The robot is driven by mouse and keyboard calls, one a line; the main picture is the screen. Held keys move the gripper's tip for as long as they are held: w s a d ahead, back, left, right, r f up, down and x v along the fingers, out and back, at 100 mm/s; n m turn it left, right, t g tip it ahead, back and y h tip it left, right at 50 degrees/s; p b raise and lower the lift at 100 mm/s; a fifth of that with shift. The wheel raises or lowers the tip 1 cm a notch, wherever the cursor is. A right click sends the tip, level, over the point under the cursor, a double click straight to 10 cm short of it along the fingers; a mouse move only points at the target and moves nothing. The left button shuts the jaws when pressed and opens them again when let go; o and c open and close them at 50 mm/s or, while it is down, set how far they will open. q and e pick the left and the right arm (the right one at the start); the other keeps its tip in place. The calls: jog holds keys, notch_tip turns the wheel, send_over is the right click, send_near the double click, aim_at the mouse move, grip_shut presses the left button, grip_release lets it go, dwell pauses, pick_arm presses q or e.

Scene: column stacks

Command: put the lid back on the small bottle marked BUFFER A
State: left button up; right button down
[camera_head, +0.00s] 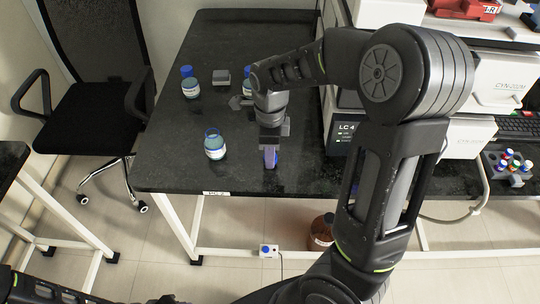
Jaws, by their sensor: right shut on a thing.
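A small bottle (214,147) with a blue-ringed open top and a pale label stands upright near the front of the black table. Its label is too small to read. My right gripper (270,158) points down just right of this bottle, apart from it. It is shut on a small blue thing, which looks like the lid (270,154); the fingers hide much of it. My left gripper is not in view.
A blue-capped bottle (190,84) stands farther back, with a small grey block (221,77) beside it. Another blue-capped bottle (247,82) is partly hidden by my right arm. Instruments (342,128) stand to the right. The black table (170,160) is clear around the open bottle.

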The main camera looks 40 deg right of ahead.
notch_tip(320, 180, up, 9)
jog(key=shift+f, duration=0.2)
jog(key=shift+p, duration=0.3)
dwell(0.3)
jog(key=w+a+r+n, duration=0.1)
jog(key=w+a+n, duration=0.2)
jog(key=a+n, duration=0.3)
jog(key=w+a+r+n, duration=0.1)
jog(key=w+a+n, duration=0.3)
jog(key=n, duration=1.2)
jog(key=shift+w+a+r, duration=0.3)
jog(key=shift+a+r, duration=0.1)
jog(key=shift+a, duration=0.85)
